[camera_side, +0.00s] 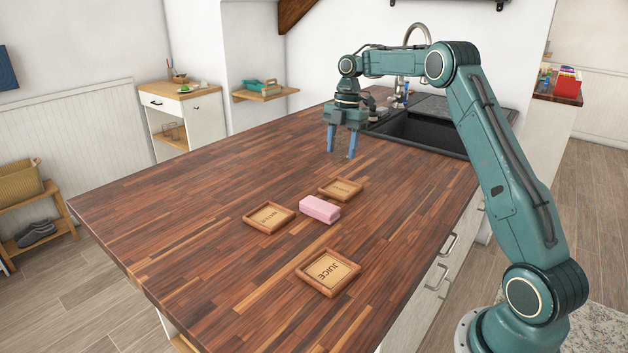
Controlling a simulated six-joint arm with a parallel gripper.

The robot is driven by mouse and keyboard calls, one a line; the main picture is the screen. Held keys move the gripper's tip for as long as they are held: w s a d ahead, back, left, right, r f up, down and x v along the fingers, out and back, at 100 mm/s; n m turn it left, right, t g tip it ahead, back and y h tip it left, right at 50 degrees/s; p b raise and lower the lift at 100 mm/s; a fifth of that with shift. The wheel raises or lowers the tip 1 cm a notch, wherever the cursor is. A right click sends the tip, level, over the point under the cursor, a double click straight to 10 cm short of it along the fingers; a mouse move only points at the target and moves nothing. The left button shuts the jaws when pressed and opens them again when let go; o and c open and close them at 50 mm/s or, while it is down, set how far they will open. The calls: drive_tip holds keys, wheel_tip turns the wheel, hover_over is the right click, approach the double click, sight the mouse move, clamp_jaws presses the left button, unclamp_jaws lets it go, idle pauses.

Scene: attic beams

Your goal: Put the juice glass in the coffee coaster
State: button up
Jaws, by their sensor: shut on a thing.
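My gripper (342,154) points down over the far part of the wooden counter, beyond the coasters. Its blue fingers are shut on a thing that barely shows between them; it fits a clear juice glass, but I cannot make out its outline. Three square wooden coasters lie on the counter. The nearest coaster (328,272) reads JUICE. The left coaster (269,217) seems to read WATER. The far coaster (341,188) has lettering too small to read, so by the other labels it fits the coffee coaster. It is empty and lies below my gripper in the picture.
A pink block (320,209) lies between the three coasters, close to the far one. A dark sink (425,132) with a tall faucet is set into the counter at the back right. The left part of the counter (170,210) is clear.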

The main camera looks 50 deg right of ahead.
drive_tip(key=shift+f, duration=3.85)
drive_tip(key=shift+f, duration=0.1)
drive_tip(key=o, duration=1)
drive_tip(key=shift+o, duration=0.2)
drive_tip(key=shift+d+r, duration=0.2)
drive_tip(key=shift+r, duration=1.05)
drive_tip(key=shift+d+r, duration=0.2)
drive_tip(key=shift+r, duration=1.1)
drive_tip(key=shift+d+r, duration=0.2)
drive_tip(key=shift+r, duration=1.05)
drive_tip(key=shift+a+r, duration=0.1)
